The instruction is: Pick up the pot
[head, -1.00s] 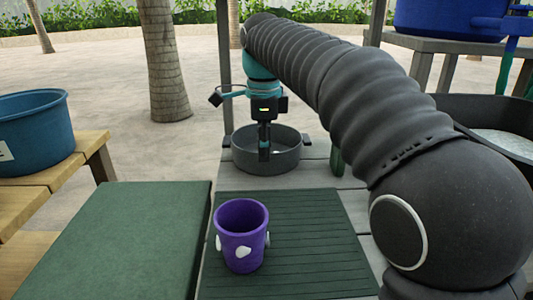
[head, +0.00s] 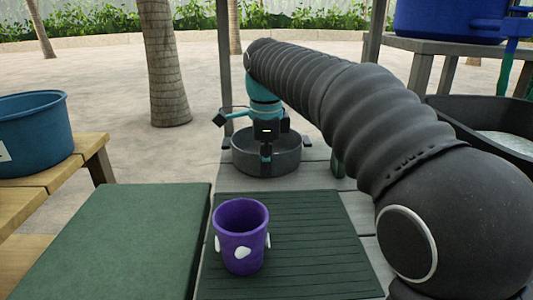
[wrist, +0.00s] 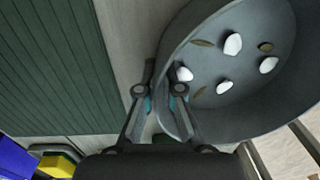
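The dark grey round pot (head: 283,160) with side lugs stands on the grey planks, beyond the ribbed green mat. The wrist view shows the pot (wrist: 225,115) from above, with several white pebbles and brown leaf-like bits inside. My gripper (head: 266,156) points down at the pot's near side. In the wrist view my gripper (wrist: 164,80) is open, with one finger outside the pot wall and the other over its inside. The rim runs between the fingers, with a gap visible. Whether a finger touches the wall cannot be told.
A purple cup (head: 241,236) with white spots stands on the ribbed green mat (head: 310,245). A flat green block (head: 110,245) lies to its left. A blue tub (head: 32,132) sits on a wooden bench at left. A dark basin (head: 500,120) is at right, beyond my arm.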

